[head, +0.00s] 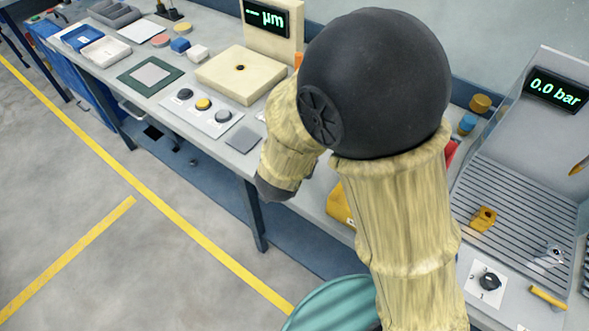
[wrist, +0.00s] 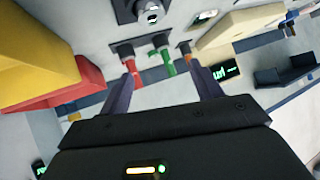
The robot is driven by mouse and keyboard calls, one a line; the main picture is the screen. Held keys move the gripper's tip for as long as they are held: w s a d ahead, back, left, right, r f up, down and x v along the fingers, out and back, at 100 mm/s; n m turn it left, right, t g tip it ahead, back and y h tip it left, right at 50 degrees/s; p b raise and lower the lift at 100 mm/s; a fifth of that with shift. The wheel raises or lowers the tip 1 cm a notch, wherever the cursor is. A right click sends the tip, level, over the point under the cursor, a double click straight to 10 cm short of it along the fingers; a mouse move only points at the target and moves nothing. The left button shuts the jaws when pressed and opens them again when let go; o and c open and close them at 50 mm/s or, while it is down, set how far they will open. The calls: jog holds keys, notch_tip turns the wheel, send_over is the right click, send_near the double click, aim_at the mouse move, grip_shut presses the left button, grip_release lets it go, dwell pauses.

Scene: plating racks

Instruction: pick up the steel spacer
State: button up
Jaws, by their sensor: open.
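I cannot surely pick out the steel spacer. A small shiny metal piece (head: 553,255) lies on the ribbed bed at the right in the head view; it may be the spacer, but it is too small to tell. In the wrist view a dark grey fitting with a bright metal ring (wrist: 150,13) shows at the top, beyond my fingers; I cannot tell whether it is the same piece. My gripper (wrist: 163,75) is open, with nothing held between its fingers. My arm hides the gripper in the head view.
Red, green (wrist: 166,62) and orange-tipped items show beyond the fingertips. Red (wrist: 75,88) and yellow (wrist: 35,45) bins are at the left. The head view shows a cream block (head: 240,75), a button panel (head: 203,108), a yellow part (head: 483,219) and a knob (head: 489,281).

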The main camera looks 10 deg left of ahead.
jog(key=s+a+f+t+h+b, duration=0.3)
jog(key=s+f+b, duration=0.3)
jog(key=s, duration=0.5)
jog(key=shift+a+f+m+t+h, duration=0.3)
jog(key=shift+a+f+t+h, duration=0.1)
jog(key=shift+a+t, duration=0.45)
jog(key=x, duration=1.2)
jog(key=shift+f, duration=0.2)
jog(key=shift+w, duration=0.1)
jog(key=x, duration=0.5)
jog(key=shift+d+f, duration=0.1)
jog(key=shift+f, duration=0.1)
